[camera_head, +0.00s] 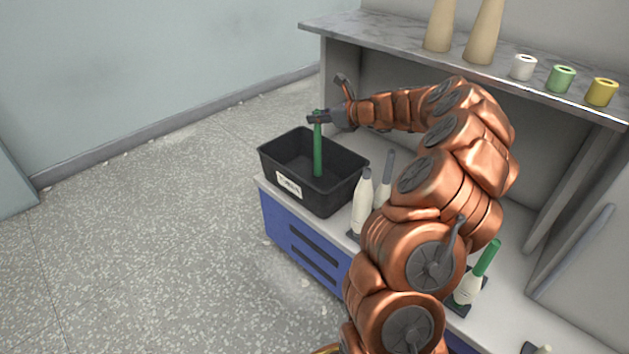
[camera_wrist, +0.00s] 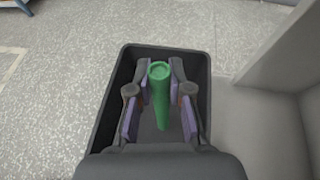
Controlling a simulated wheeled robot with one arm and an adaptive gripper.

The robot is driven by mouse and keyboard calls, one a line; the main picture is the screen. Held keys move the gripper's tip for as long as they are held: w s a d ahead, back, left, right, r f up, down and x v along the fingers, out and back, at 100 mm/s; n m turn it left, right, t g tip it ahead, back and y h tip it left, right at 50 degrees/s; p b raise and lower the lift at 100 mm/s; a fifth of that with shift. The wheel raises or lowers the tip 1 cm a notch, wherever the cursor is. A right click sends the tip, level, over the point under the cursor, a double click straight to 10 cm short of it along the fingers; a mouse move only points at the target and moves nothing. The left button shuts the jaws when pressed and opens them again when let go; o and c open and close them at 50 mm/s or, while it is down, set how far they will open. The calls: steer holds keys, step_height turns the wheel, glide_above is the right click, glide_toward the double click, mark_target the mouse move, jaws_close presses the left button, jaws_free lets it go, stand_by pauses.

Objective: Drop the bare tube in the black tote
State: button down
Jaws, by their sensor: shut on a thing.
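A bare green tube (camera_head: 317,150) hangs upright in my gripper (camera_head: 318,117), which is shut on its upper end. The tube's lower part is inside the outline of the black tote (camera_head: 345,190); I cannot tell whether it touches the floor of the tote. The tote has a white label on its front. In the wrist view the green tube (camera_wrist: 160,95) stands between the two fingers of my gripper (camera_wrist: 158,88), with the black tote (camera_wrist: 205,75) around it below. The tote looks otherwise empty where its inside shows.
The tote stands on the left end of a white worktop with a blue drawer unit (camera_head: 305,245) below. Wound bobbins (camera_head: 362,200) stand right of it, one with a green tube top (camera_head: 487,258). A grey shelf (camera_head: 400,40) above holds cones and small spools (camera_head: 561,79).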

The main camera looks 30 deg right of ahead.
steer(key=shift+f+b, duration=1.2)
steer(key=shift+f, duration=0.25)
steer(key=c, duration=1)
jaws_free()
steer(key=shift+s, duration=0.1)
steer(key=v, duration=1.2)
